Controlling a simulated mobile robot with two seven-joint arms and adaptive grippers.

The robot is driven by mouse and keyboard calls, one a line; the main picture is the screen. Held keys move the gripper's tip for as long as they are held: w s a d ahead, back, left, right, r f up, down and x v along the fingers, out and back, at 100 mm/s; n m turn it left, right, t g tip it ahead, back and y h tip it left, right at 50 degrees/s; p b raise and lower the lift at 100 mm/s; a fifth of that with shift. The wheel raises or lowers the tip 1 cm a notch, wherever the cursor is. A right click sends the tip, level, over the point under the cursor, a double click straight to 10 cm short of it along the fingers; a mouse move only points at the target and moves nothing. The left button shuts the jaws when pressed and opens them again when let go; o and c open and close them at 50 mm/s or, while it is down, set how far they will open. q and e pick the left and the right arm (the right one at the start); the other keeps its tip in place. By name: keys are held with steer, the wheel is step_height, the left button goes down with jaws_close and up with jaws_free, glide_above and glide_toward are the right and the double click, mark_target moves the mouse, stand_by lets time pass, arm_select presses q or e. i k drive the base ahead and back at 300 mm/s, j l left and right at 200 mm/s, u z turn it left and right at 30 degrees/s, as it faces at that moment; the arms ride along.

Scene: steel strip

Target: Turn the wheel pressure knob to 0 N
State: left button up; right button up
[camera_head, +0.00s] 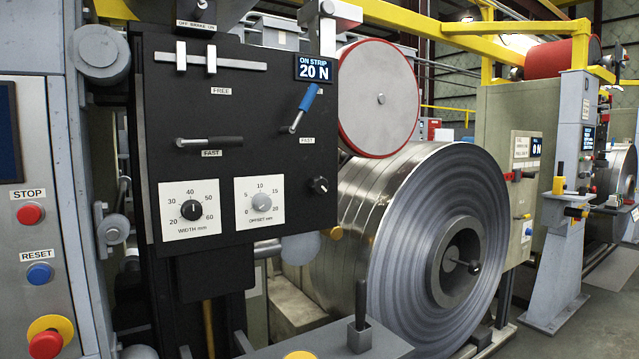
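A dark display (314,69) at the upper right of the black panel reads "ON STRIP 20 N". A small unlabelled black knob (318,184) sits at the panel's lower right edge; I cannot read a scale around it. No knob carries a readable wheel pressure label. A black knob (192,210) sits on the "WIDTH mm" dial, and a grey knob (262,202) sits on the "OFFSET mm" dial. A red-rimmed wheel (378,98) stands just above the steel coil (436,240); whether they touch is unclear. Neither of my grippers is in view.
A black-handled lever (215,141) and a blue-handled lever (303,107) stick out from the panel. A grey pillar (36,180) with stop and reset buttons stands at the left. An upright black-handled lever (361,318) stands at the bottom centre. A second machine stands at right.

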mark_target(318, 186)
steer(key=i+l+u, duration=0.15)
steer(key=l, duration=0.2)
steer(key=i+l+u, duration=0.15)
steer(key=l, duration=0.2)
steer(key=l+u, duration=0.15)
steer(key=l, duration=0.2)
steer(key=i+l+u, duration=0.1)
steer(key=l, duration=0.3)
